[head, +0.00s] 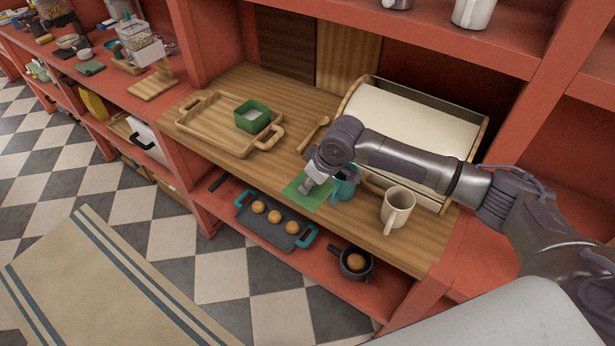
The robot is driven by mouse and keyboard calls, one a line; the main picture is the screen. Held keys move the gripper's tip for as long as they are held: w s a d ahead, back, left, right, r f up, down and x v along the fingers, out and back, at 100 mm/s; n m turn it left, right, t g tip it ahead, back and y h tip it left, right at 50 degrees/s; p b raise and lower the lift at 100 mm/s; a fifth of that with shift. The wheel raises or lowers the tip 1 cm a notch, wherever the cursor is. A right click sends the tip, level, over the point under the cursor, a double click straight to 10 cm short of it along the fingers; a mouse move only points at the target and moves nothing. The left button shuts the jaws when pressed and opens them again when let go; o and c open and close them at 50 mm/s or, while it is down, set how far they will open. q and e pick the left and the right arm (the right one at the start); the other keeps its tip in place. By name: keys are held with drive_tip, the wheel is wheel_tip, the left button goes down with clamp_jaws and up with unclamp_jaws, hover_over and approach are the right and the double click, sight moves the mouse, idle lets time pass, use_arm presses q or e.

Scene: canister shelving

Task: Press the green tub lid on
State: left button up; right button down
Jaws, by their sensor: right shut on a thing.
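The open green tub (266,123) stands upright on a wooden tray (208,140), with something white inside it. My right gripper (308,185) is shut on the flat square green lid (313,201) near the front edge of the wooden counter. The lid is to the right of the tub and nearer to me, apart from it. Part of the lid is hidden by the gripper. My left gripper is not in view.
A wooden spoon (314,133) lies between the tray and my arm. A teal mug (343,188) and a cream mug (397,207) stand right of the lid. A large bread box (408,120) is behind my arm. A muffin pan (262,232) sits on the shelf below.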

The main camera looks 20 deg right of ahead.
sight(315, 202)
drive_tip(key=shift+m+h, duration=0.3)
drive_tip(key=shift+m, duration=0.6)
drive_tip(key=s, duration=0.2)
drive_tip(key=s+f, duration=0.1)
drive_tip(key=s, duration=0.1)
drive_tip(key=shift+s+d+f, duration=0.1)
drive_tip(key=shift+s+d, duration=0.1)
drive_tip(key=shift+s, duration=0.15)
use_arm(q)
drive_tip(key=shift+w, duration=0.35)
use_arm(e)
drive_tip(key=s+m+h, duration=0.1)
drive_tip(key=s+m, duration=0.4)
drive_tip(key=s, duration=1.2)
drive_tip(key=shift+t+h, duration=0.4)
